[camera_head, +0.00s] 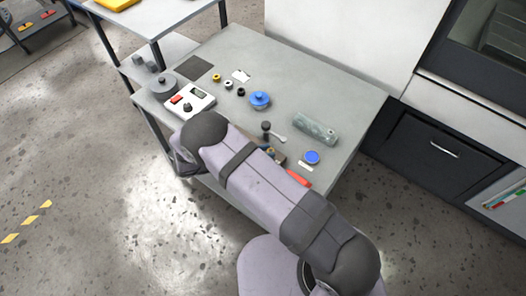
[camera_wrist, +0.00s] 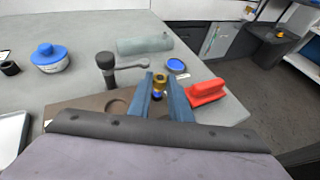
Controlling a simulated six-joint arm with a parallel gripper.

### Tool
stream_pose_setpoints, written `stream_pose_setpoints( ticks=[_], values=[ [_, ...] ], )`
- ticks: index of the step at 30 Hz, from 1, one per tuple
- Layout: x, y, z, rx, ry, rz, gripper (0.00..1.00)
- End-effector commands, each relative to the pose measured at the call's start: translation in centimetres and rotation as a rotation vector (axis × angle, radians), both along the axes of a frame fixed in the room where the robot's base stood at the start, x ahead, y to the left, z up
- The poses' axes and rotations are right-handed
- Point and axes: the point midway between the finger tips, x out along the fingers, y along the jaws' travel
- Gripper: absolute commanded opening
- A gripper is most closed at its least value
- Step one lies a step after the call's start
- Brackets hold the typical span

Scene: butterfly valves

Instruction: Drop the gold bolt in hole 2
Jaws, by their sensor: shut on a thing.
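My arm and the fingers cover much of the plate, and I cannot tell which hole is hole 2 or how high the bolt is above the plate. In the head view my arm largely hides this area.
A dark-knobbed lever (camera_wrist: 107,63) stands just left of the fingers. A red block (camera_wrist: 206,92) lies to their right, with a blue disc (camera_wrist: 179,64) behind. The bench's right side (camera_head: 350,92) is clear.

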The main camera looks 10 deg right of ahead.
Motion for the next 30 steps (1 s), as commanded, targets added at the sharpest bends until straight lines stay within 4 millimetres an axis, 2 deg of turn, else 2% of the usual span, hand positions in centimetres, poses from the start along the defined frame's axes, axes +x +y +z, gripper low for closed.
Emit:
stream_pose_setpoints(
  ticks=[11, 30],
  values=[
    [0.0, 0.0, -0.1, -0.001, 0.000, 0.000, 0.00],
    [0.0, 0.0, -1.4, -0.001, 0.000, 0.000, 0.00]
  ],
)
